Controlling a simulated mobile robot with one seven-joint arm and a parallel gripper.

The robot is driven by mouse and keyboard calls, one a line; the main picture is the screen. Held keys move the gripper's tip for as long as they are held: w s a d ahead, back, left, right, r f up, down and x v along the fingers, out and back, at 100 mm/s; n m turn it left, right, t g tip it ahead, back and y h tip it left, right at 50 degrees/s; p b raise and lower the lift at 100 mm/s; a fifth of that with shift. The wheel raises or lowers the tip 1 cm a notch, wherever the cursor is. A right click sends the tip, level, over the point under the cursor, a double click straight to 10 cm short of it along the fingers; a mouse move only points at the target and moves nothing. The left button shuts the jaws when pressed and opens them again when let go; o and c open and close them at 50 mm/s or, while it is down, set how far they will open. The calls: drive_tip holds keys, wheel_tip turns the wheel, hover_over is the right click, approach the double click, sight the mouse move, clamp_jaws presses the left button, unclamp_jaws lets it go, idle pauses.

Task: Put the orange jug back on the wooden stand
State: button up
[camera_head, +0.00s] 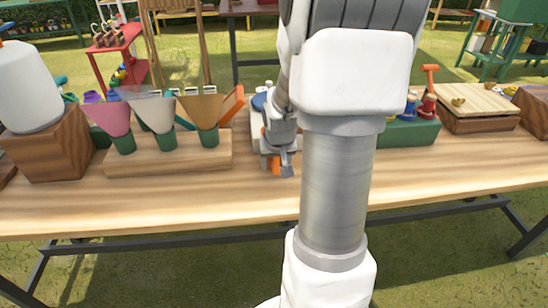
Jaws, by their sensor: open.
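My gripper (284,166) points down over the middle of the wooden table, with its fingers open. A small orange patch (270,162) shows right beside the fingers; I cannot tell whether it is part of the orange jug or whether the fingers touch it. No whole orange jug can be made out, and my arm covers much of the middle. A dark wooden block stand (45,150) at the left bears a large white container (27,88). A low wooden stand (170,153) holds several cones in green holders, left of my gripper.
The table (180,200) has a clear front strip. A green tray (408,133) with small coloured items sits right of my arm. A wooden box (478,110) with yellow items on top and another brown block (535,112) stand farther right. A red stand (118,52) is behind.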

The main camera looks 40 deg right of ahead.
drive_tip(key=shift+c, duration=0.2)
clamp_jaws()
idle(1.2)
